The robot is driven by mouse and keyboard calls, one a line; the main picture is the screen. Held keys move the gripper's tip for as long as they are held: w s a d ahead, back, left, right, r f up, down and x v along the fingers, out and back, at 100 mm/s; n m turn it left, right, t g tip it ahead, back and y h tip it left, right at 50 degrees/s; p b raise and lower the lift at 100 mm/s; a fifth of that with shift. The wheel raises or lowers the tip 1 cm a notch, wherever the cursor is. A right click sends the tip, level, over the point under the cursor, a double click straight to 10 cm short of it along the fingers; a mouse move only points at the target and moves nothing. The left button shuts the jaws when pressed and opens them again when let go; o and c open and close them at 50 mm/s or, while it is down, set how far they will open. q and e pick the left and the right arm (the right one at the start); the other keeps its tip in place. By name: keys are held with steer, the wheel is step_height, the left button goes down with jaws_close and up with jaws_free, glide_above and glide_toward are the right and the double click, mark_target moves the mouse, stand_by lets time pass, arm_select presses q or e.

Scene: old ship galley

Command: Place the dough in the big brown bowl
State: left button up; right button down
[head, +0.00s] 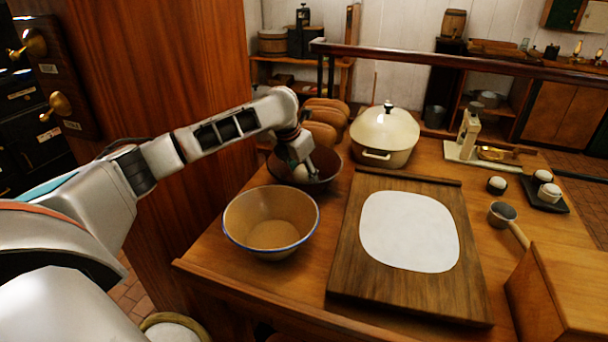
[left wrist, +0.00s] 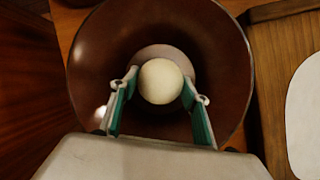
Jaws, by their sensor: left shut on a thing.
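The dough is a pale round ball (left wrist: 161,81); in the head view a small part of it (head: 301,174) shows under my left gripper (head: 300,162). My left gripper is shut on the dough, with a finger on each side of it in the left wrist view. The dough is over the inside of a dark brown bowl (head: 325,180), which also fills much of the left wrist view (left wrist: 215,45). I cannot tell whether the dough touches the bowl's bottom. My right gripper is not in view.
A tan bowl with a blue rim (head: 270,210) stands in front of the brown bowl. A wooden board (head: 345,265) with a white sheet (head: 408,230) lies to the right. A lidded cream pot (head: 385,135) and brown loaves (head: 322,132) stand behind. A wooden pillar rises at left.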

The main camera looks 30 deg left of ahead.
arm_select(q)
steer(key=shift+r, duration=0.1)
steer(key=o, duration=1.4)
steer(key=shift+c, duration=0.2)
steer(key=p+v, duration=0.3)
steer(key=v, duration=0.9)
steer(key=shift+w, duration=0.1)
